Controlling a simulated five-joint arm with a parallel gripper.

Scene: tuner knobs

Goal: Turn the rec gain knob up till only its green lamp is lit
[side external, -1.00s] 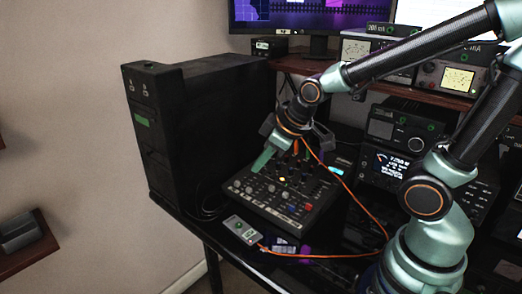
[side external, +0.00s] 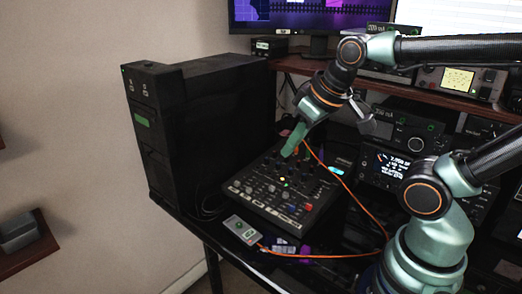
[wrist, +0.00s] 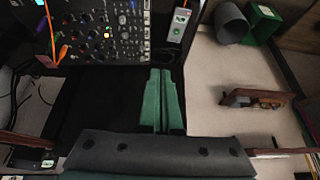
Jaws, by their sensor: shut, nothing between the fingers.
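The dark mixer panel (side external: 262,207) lies on the desk with rows of small knobs, some white, blue and red. One yellow lamp (side external: 283,179) is lit near its middle; it also shows in the wrist view (wrist: 107,35). The labels are too small to read, so I cannot tell which knob is rec gain. I see no green lamp lit on the panel. My gripper (side external: 288,152) has green fingers, shut and empty, above the panel's back part. In the wrist view its fingers (wrist: 160,75) are together, apart from any knob.
A small grey box (side external: 242,230) with a green mark sits before the panel near the desk edge. An orange cable (side external: 345,185) loops right of the panel. A black computer tower (side external: 200,130) stands left. Radio sets (side external: 395,165) stand right, under a wooden shelf (side external: 420,98).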

